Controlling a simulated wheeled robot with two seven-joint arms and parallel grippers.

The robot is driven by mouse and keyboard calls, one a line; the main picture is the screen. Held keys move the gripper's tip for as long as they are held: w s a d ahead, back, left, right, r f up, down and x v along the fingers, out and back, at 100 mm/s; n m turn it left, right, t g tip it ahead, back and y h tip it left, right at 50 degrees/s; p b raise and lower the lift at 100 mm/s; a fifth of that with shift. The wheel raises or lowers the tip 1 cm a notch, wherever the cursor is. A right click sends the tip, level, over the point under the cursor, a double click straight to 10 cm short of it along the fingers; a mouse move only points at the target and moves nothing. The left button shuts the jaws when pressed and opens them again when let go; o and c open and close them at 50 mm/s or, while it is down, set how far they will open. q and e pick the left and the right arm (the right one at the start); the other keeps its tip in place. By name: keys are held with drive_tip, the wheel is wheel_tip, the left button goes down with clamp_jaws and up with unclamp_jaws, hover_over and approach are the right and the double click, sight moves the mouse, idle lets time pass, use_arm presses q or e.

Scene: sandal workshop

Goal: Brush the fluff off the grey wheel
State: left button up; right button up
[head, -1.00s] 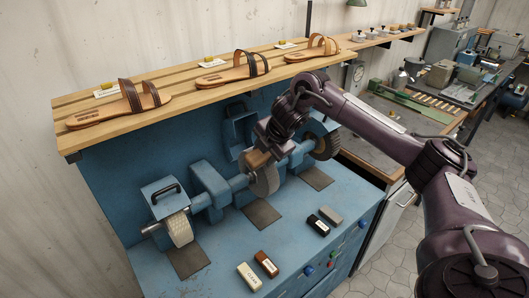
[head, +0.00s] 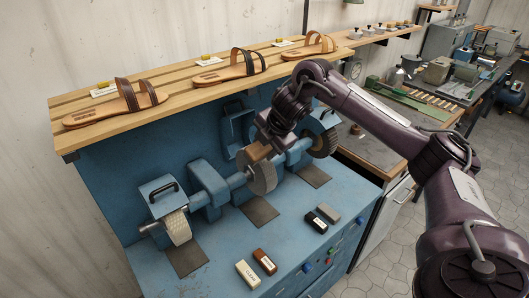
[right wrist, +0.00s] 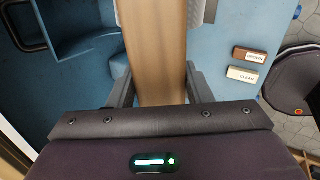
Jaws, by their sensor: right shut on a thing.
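The grey wheel (head: 264,178) is the middle one of the wheels on the blue machine, mounted on its shaft. My right gripper (head: 263,146) is just above it, shut on a brown wooden brush (head: 257,155). The brush is at the upper left edge of the wheel; I cannot tell whether it touches. In the right wrist view the brush (right wrist: 154,45) runs lengthwise between the two fingers of the gripper (right wrist: 157,88). Its bristles are hidden, and fluff on the wheel is too small to make out. My left gripper is not in view.
A pale wheel (head: 178,228) is to the left and a dark bristle wheel (head: 325,143) to the right. Several small bars, including a brown one (head: 265,262), lie on the machine's front ledge. A wooden shelf (head: 180,95) with sandals overhangs the wheels.

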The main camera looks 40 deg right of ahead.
drive_tip(key=b+x, duration=0.2)
drive_tip(key=x, duration=0.4)
drive_tip(key=shift+f, duration=0.3)
drive_tip(key=shift+b+x, duration=0.7)
drive_tip(key=shift+x, duration=0.3)
idle(0.5)
drive_tip(key=shift+w, duration=0.1)
drive_tip(key=shift+w+d+r, duration=0.1)
drive_tip(key=shift+d+r, duration=0.05)
drive_tip(key=shift+d, duration=1.45)
drive_tip(key=shift+w+d+p, duration=0.15)
drive_tip(key=shift+d+p, duration=0.2)
drive_tip(key=shift+d, duration=1.1)
drive_tip(key=a+p, duration=0.3)
drive_tip(key=a, duration=0.3)
drive_tip(key=shift+s+a, duration=0.15)
drive_tip(key=shift+s, duration=0.1)
